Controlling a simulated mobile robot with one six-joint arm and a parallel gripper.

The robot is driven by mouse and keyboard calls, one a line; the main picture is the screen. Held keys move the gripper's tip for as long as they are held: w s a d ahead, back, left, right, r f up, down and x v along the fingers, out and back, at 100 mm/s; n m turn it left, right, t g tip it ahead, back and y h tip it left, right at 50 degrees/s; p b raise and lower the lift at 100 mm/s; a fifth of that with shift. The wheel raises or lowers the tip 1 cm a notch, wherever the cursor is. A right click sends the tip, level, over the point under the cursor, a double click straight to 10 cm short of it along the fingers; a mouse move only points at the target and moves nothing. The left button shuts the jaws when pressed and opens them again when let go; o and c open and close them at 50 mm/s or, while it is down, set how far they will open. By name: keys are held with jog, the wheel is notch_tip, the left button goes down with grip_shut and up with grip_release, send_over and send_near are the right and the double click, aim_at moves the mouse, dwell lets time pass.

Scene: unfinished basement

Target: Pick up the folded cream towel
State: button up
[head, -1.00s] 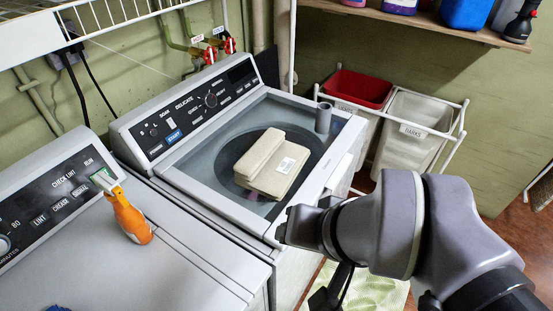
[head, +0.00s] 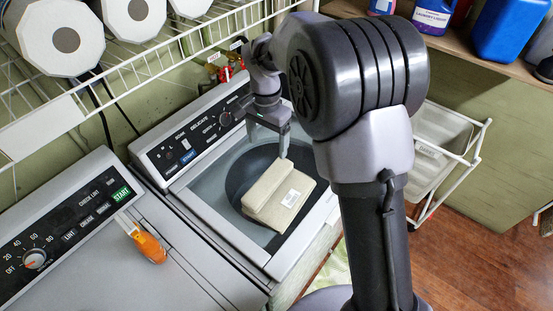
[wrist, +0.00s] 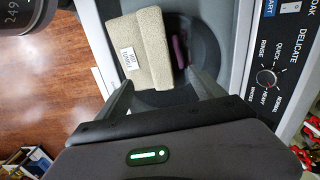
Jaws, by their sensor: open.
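The folded cream towel (head: 281,196) lies on the dark round window of the washer's lid (head: 213,190), with a white label on its upper face. In the wrist view the towel (wrist: 142,50) shows just beyond the fingertips, its label toward the left. My gripper (head: 267,148) is open and empty, fingers pointing down, above the back part of the lid and behind the towel in the head view. The fingers look apart from the towel. In the wrist view my gripper (wrist: 160,82) has its two fingers spread wide.
A dryer with an orange-handled brush (head: 147,244) on top stands at left. A wire shelf (head: 130,65) with paper rolls hangs above the control panels. A pale hamper (head: 437,150) stands at right. A slim purple thing (wrist: 180,49) shows beside the towel in the wrist view.

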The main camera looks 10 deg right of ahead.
aim_at(269, 179)
jog(key=f+b, duration=0.1)
jog(key=f, duration=0.4)
jog(key=f+b, duration=0.1)
jog(key=f, duration=1)
jog(key=shift+s+a+f+b, duration=0.15)
jog(key=shift+s+b, duration=0.2)
jog(key=shift+b, duration=0.05)
jog(key=shift+s, duration=0.1)
jog(key=shift+c, duration=0.7)
jog(key=c, duration=1.5)
